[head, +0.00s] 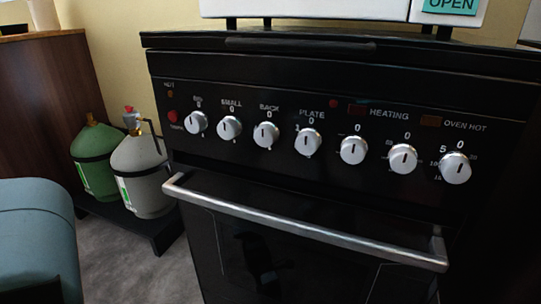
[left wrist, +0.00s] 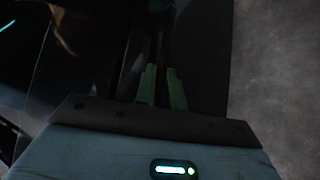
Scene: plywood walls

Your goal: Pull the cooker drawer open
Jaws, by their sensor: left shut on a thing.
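The black cooker (head: 330,180) fills the head view, with a row of silver knobs and a long silver oven handle (head: 300,226). The oven door below the handle shows only in its upper part, and the low drawer is out of the head view. In the dark left wrist view my left gripper (left wrist: 161,70) has its two green fingers close together on a thin dark upright edge (left wrist: 166,30), apparently part of the cooker drawer. Its exact shape is too dark to tell. My left gripper does not show in the head view, and my right gripper is in neither view.
A green gas bottle (head: 93,160) and a grey-white one (head: 143,175) stand on a low black stand left of the cooker. A brown wooden cabinet (head: 50,110) is behind them. Grey floor (head: 130,265) is bare in front of the stand, and also shows in the left wrist view (left wrist: 275,80).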

